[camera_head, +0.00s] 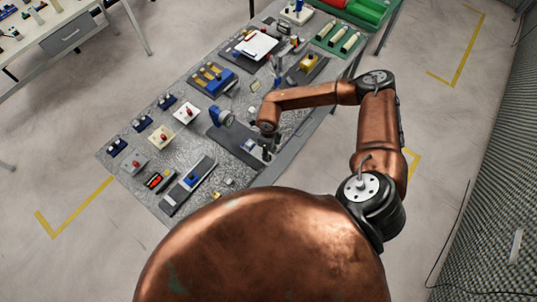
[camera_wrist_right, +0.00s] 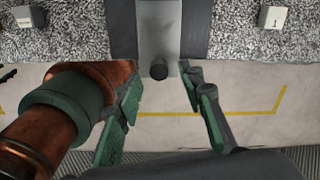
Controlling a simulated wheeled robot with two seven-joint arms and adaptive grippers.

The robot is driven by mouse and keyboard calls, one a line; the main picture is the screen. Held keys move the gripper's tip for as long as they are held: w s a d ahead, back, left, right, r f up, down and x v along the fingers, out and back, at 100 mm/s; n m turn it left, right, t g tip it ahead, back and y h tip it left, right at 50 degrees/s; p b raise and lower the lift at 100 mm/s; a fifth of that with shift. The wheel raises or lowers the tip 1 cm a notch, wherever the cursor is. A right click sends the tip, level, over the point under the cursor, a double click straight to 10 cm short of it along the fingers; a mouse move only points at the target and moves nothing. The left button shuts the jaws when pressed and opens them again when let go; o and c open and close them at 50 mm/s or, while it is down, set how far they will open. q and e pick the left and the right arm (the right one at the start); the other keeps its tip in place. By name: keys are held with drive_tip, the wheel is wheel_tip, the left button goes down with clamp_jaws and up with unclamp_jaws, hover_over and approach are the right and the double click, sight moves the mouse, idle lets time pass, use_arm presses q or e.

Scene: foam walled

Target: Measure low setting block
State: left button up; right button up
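My right gripper (camera_head: 268,150) is low over the near right part of the grey table in the head view. In the right wrist view its two green-padded fingers (camera_wrist_right: 165,108) stand apart with no object seen gripped between them. A grey metal piece with a dark round knob (camera_wrist_right: 158,70) lies just beyond the fingertips, on a dark strip. A small pale cube marked 1 (camera_wrist_right: 272,17) stands right of it, and another small pale cube (camera_wrist_right: 24,17) stands left. Which is the low setting block I cannot tell. A blue round device (camera_head: 222,117) stands left of the gripper. My left gripper is not in view.
The table (camera_head: 128,190) is crowded: a black-and-red meter (camera_head: 158,180), a long grey-blue device (camera_head: 188,186), several red-knobbed boxes and a clipboard (camera_head: 256,45). Green trays (camera_head: 335,38) are at the far end. The floor right of the table is open, with yellow lines.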

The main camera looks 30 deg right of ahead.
sight(258, 150)
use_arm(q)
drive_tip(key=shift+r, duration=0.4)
use_arm(e)
drive_tip(key=shift+f, duration=1.8)
drive_tip(key=shift+c, duration=0.7)
